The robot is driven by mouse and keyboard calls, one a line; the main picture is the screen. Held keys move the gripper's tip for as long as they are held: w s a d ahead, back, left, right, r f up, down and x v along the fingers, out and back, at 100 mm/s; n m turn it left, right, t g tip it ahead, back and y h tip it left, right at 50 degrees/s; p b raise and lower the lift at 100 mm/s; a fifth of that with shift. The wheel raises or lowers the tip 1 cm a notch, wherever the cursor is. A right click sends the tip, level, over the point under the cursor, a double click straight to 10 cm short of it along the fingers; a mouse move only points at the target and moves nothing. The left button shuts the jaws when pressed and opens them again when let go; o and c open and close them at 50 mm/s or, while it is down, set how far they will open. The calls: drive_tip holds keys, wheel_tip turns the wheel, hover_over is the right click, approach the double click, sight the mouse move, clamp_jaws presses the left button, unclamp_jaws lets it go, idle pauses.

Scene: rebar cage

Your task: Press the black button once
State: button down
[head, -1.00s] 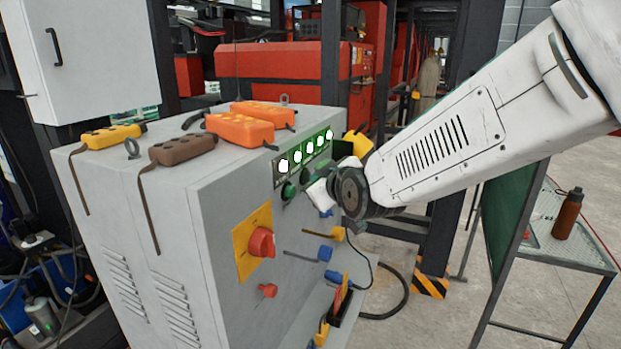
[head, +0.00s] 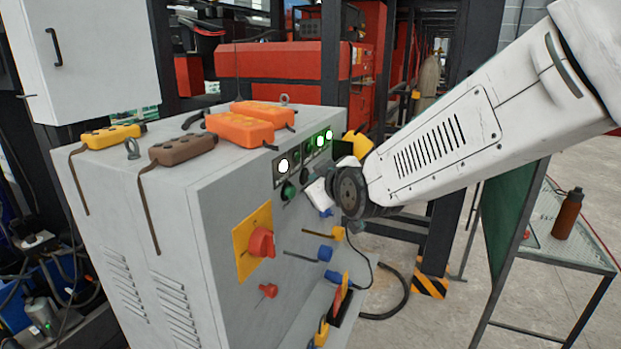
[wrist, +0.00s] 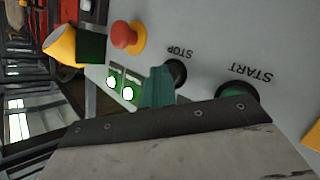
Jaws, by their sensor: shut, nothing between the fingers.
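The black button (wrist: 179,73) is on the grey cabinet front below the STOP label in the wrist view. In the head view I cannot make it out behind my gripper. My gripper (wrist: 160,82) is shut and empty, with its dark green fingertips against or just in front of the left side of the black button. I cannot tell whether they touch. In the head view my gripper (head: 318,190) is at the cabinet's front face, its tips mostly hidden.
A green START button (wrist: 236,92) sits right of the black button, and a red mushroom button (wrist: 126,36) sits to its left. The head view shows the row of lamps (head: 283,166) and a red rotary switch (head: 261,243). Orange pendants (head: 240,129) lie on the cabinet top.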

drive_tip(key=shift+s+d, duration=0.35)
drive_tip(key=shift+d, duration=0.55)
drive_tip(key=d, duration=0.1)
drive_tip(key=s+d, duration=0.1)
drive_tip(key=d, duration=0.2)
drive_tip(key=shift+s+d, duration=0.35)
drive_tip(key=shift+d, duration=0.05)
